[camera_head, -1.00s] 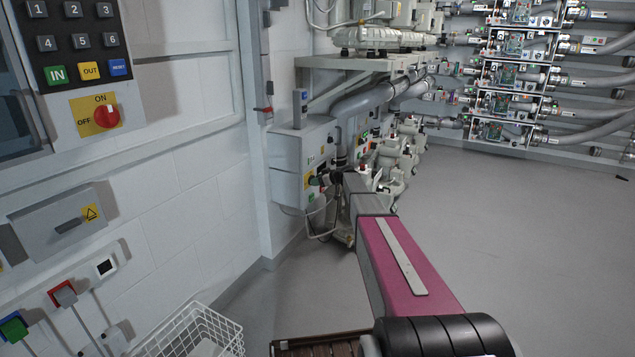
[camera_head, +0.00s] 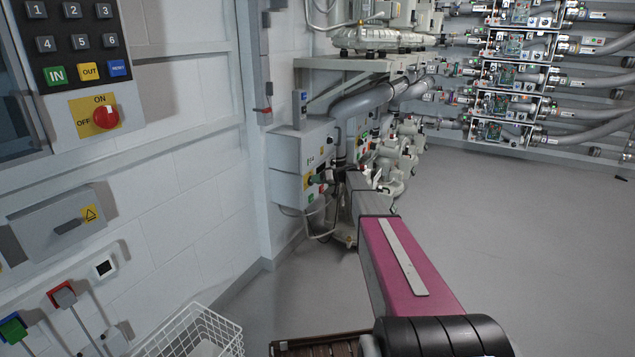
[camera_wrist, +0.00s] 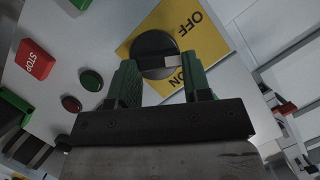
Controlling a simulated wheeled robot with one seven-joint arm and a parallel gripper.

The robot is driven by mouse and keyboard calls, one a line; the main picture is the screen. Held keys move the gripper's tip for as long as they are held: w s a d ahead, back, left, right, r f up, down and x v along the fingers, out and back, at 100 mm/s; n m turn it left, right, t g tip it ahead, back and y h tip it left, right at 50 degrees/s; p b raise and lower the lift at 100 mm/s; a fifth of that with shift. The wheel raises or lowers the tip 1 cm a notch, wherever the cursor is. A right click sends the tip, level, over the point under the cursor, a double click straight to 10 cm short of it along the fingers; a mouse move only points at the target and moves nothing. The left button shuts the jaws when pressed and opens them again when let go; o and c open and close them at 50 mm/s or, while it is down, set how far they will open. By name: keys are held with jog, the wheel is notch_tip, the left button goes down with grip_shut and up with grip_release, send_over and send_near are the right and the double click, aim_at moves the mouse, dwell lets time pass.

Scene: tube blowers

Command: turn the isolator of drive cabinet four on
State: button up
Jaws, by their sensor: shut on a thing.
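The isolator is a round black knob (camera_wrist: 157,48) with a pale mark, on a yellow plate (camera_wrist: 205,47) lettered OFF and ON. In the wrist view the mark points right, between the two words. My gripper (camera_wrist: 160,76) has its green fingers on either side of the knob, shut on it. In the head view my gripper (camera_head: 322,179) is at the front of a grey wall cabinet (camera_head: 286,155); the knob is too small to make out there. The cabinet's number is not clearly readable.
A red STOP button (camera_wrist: 36,60) and round dark green and red buttons sit beside the plate. Pipes and blowers (camera_head: 395,165) stand close behind the cabinet. A wire basket (camera_head: 200,328) is at lower left.

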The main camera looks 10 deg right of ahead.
jog(key=m+y, duration=0.1)
jog(key=m, duration=0.2)
jog(key=m+g+y, duration=0.1)
jog(key=m+y, duration=0.1)
jog(key=m, duration=0.1)
jog(key=w+f+m+y, duration=0.1)
jog(key=m, duration=0.2)
jog(key=shift+d+g+y, duration=0.2)
jog(key=shift+g+y, duration=0.1)
dwell(0.6)
jog(key=o, duration=0.9)
jog(key=shift+d, duration=0.1)
jog(key=v, duration=1)
jog(key=shift+s+d, duration=0.15)
jog(key=shift+d, duration=0.1)
